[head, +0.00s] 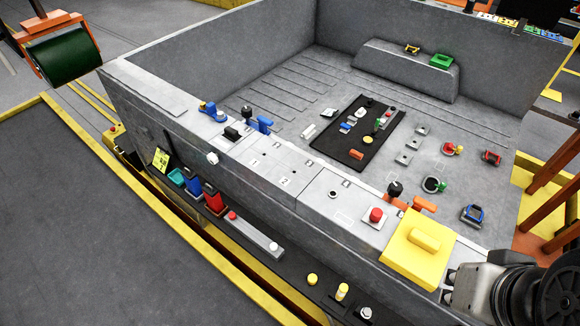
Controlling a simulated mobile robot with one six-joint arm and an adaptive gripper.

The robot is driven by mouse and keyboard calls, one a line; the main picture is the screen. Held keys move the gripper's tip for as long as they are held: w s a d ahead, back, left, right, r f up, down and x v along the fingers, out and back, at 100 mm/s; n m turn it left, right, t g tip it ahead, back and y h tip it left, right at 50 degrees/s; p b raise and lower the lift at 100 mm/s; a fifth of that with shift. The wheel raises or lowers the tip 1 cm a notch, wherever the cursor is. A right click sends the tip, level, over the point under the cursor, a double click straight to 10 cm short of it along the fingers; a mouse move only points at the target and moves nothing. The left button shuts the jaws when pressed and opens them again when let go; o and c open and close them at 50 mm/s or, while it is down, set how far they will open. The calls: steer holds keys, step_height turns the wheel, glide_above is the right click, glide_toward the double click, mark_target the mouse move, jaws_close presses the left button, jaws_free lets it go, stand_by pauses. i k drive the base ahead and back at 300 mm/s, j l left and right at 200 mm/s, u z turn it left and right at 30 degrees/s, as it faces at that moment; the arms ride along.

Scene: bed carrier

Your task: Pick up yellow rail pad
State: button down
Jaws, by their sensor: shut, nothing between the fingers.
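The yellow rail pad (405,262) is a flat yellow square with a raised rounded grip on top. It lies on the near grey rail of the bed, at the lower right of the head view. My gripper (449,284) is at the lower right, just right of the pad's near right corner. It is shut with nothing held. My dark arm hides part of the rail behind it, and the fingertips are small and hard to make out.
A red button (376,215) and an orange-handled piece (424,204) sit close to the pad on the rail. A blue-framed part (472,214) lies inside the bed. A yellow knob (342,291) stands on the lower ledge. The rail's left stretch holds several small fixtures.

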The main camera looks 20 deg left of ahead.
mark_target(419, 248)
steer(key=j, duration=0.5)
steer(key=j+z, duration=0.4)
steer(key=j, duration=0.35)
steer(key=j+z, duration=0.45)
steer(key=j, duration=0.35)
steer(key=z, duration=0.85)
